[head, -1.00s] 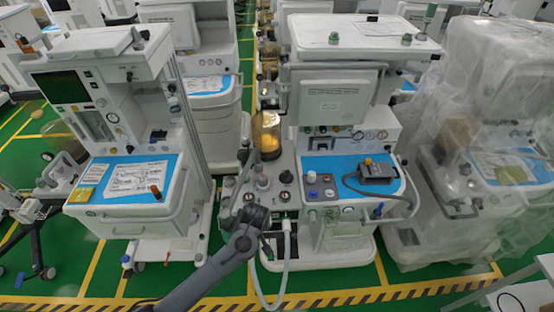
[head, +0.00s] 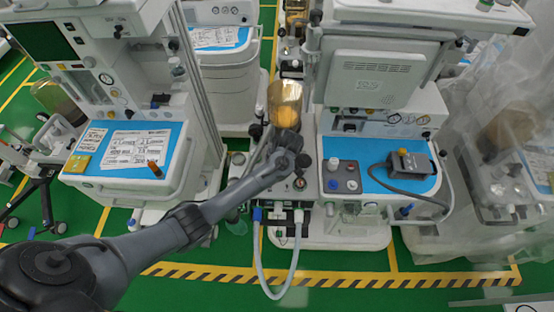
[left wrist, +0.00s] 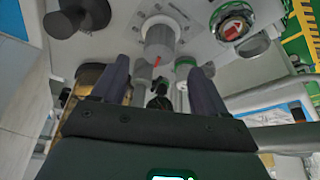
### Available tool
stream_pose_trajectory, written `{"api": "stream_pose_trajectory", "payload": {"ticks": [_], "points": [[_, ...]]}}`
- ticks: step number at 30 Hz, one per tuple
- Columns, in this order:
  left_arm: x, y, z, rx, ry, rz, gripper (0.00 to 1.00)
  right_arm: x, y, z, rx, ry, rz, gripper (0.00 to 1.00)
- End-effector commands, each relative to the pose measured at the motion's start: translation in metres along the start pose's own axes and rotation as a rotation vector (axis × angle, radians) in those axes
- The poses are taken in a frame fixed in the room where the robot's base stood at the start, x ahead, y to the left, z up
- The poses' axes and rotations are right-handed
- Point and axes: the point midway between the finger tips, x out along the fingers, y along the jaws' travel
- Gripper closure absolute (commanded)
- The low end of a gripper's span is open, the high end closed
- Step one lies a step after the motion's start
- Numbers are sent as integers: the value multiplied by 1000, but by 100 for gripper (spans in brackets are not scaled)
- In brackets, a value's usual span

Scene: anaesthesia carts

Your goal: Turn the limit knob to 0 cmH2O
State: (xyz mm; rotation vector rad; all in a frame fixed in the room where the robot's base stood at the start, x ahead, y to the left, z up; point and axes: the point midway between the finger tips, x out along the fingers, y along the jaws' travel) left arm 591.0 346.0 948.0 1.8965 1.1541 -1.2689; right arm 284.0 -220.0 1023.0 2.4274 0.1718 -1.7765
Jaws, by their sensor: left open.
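The likely limit knob (left wrist: 160,40) is a grey cylinder with a red pointer mark, standing on a pale panel with dial marks around it in the left wrist view. I cannot read its setting. My left gripper (left wrist: 160,85) is open, its two dark fingers spread below the knob in that view, with a gap between fingertips and knob. In the head view the left gripper (head: 287,142) is over the middle machine's absorber block, below the amber canister (head: 284,103). There the arm hides the knob. My right gripper is not in view.
A black knob (left wrist: 86,15) and a round green-rimmed port (left wrist: 232,22) flank the grey knob. A pale hose (head: 292,265) hangs below the block. A blue worktop (head: 375,183) with a grey device (head: 410,166) is to the right. A plastic-wrapped machine stands farther right.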

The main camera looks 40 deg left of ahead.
Motion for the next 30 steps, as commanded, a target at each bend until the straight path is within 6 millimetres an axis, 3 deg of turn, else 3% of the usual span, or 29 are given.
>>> {"api": "stream_pose_trajectory", "payload": {"ticks": [6, 12, 26, 30], "points": [[37, 0, 1, -1, -2, -1, 26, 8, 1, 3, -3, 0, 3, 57], [59, 0, 0, 1, 0, 0, 26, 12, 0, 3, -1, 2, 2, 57], [67, 0, 0, 0, 0, 1, 26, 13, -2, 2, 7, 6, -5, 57], [67, 0, 0, 0, 0, 1, 46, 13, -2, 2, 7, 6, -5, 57]]}}
